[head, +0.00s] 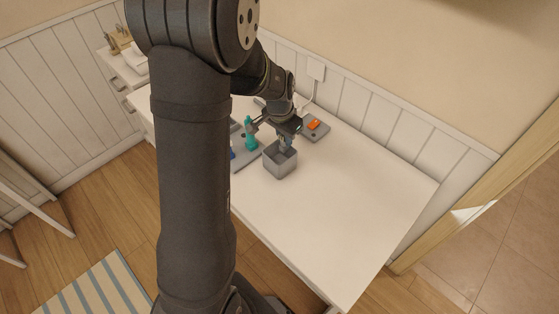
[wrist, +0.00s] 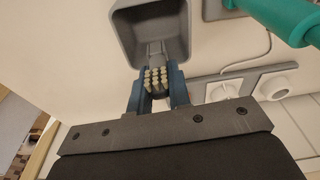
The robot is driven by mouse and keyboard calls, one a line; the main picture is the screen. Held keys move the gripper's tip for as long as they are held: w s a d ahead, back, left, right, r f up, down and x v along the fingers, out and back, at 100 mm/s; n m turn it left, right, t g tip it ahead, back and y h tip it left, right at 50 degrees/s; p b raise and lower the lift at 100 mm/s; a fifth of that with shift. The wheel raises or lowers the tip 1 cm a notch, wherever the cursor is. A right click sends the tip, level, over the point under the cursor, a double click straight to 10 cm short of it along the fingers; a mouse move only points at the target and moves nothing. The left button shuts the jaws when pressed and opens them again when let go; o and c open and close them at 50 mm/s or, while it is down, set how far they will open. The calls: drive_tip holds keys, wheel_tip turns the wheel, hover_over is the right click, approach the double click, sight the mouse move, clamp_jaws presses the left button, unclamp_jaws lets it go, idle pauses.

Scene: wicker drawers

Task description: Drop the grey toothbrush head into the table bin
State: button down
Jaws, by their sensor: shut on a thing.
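My gripper (head: 286,145) is above the open grey table bin (head: 281,165) on the white table. In the wrist view, the blue fingers of my gripper (wrist: 158,90) are shut on the grey toothbrush head (wrist: 157,79), whose pale bristles show between them. The head's far end overlaps the near side of the bin (wrist: 122,38) in that view. I cannot tell how far it is above or inside the bin. In the head view the toothbrush head is too small to make out clearly.
A teal upright thing (head: 250,134) stands on a grey tray left of the bin; a teal part (wrist: 285,18) also shows in the wrist view. An orange item (head: 314,125) lies on a grey base behind the bin. The table's right and front (head: 345,205) are clear.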

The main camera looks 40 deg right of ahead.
drive_tip(key=shift+f, duration=0.35)
drive_tip(key=c, duration=1.3)
unclamp_jaws()
drive_tip(key=shift+o, duration=0.2)
drive_tip(key=shift+r, duration=0.1)
wheel_tip(320, 180, up, 17)
drive_tip(key=a, duration=0.2)
drive_tip(key=shift+a, duration=0.3)
drive_tip(key=shift+s, duration=0.1)
